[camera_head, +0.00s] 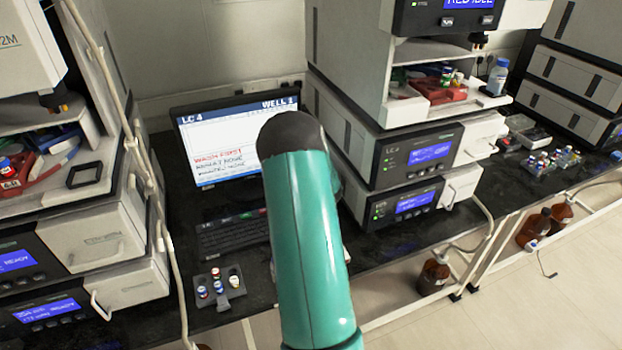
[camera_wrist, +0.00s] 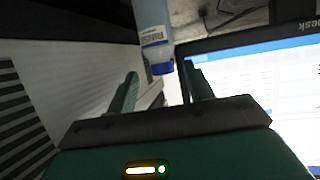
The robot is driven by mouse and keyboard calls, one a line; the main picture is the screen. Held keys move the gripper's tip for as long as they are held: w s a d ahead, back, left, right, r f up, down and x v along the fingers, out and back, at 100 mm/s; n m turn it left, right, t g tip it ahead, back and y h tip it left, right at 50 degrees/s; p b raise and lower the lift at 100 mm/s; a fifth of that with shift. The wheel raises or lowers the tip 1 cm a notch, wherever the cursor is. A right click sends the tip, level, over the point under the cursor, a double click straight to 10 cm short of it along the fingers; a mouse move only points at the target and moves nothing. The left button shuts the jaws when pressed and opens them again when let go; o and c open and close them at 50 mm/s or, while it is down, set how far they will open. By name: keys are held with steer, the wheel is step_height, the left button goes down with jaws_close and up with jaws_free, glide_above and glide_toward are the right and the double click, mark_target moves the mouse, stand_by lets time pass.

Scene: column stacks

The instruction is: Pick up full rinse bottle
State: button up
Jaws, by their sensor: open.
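In the wrist view my gripper (camera_wrist: 160,78) is open, with its two fingers apart. A pale bottle with a blue cap (camera_wrist: 155,42) shows between and beyond the fingertips, cap toward me in the picture. It has a white label with small text that I cannot read; its far end is cut off by the frame edge. I cannot tell whether the fingers touch it. In the head view my teal arm covers the middle and my gripper is hidden. Another bottle, pale with a blue cap (camera_head: 497,76), stands on the right stack's shelf; I cannot tell its fill.
A monitor (camera_head: 225,150) and a keyboard (camera_head: 230,238) stand behind my arm, between instrument stacks. A small vial tray (camera_head: 218,289) sits near the bench's front edge. Another vial tray (camera_head: 550,163) lies at the right. Brown bottles (camera_head: 433,275) stand below the bench.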

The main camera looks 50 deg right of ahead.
steer(key=x, duration=0.4)
steer(key=shift+w+a, duration=0.1)
steer(key=shift+w, duration=0.05)
steer(key=c, duration=0.9)
